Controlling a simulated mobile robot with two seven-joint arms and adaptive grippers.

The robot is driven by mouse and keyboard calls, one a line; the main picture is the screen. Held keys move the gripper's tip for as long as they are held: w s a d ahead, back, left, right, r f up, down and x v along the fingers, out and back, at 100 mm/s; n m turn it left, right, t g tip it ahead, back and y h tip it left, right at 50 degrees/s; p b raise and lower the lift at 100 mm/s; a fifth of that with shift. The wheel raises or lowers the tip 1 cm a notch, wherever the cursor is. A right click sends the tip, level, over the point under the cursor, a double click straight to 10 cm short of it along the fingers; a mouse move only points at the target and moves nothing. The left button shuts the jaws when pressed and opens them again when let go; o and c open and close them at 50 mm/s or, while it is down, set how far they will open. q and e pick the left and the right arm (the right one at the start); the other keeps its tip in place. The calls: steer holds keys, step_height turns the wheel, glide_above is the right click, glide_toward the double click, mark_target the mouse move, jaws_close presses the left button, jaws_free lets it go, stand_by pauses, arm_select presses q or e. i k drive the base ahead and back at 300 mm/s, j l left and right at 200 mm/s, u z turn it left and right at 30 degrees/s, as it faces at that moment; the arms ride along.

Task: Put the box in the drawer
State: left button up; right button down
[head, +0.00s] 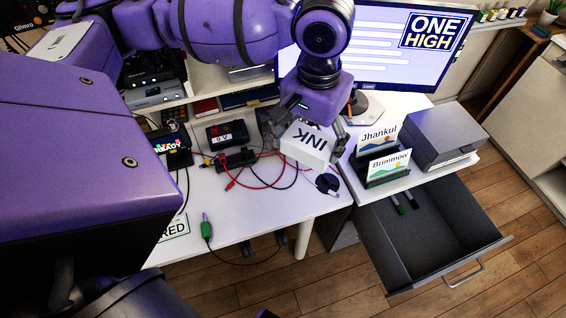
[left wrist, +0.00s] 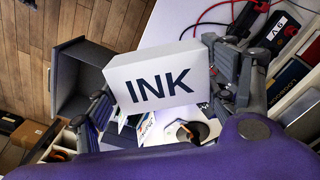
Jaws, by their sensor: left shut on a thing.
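A white box marked INK (head: 306,148) is held in my left gripper (head: 312,124) above the white desk. In the left wrist view the box (left wrist: 155,82) sits between the two dark fingers of the left gripper (left wrist: 165,100), which is shut on it. A grey drawer (head: 478,255) stands pulled open at the lower right in the head view, with a few pen-like items inside. The drawer also shows in the left wrist view (left wrist: 58,80), to the left of the box. The box is up and left of the drawer in the head view. My right gripper is not in view.
A card holder with Jhankul and Brimmow cards (head: 384,164) and a grey printer-like device (head: 434,134) stand above the drawer. A monitor (head: 385,45) is behind. Red and black cables (head: 265,170) lie on the desk. Wooden floor (head: 530,270) is clear right of the drawer.

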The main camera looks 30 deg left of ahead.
mark_target(409, 252)
steer(key=l, duration=1.75)
steer(key=k, duration=0.05)
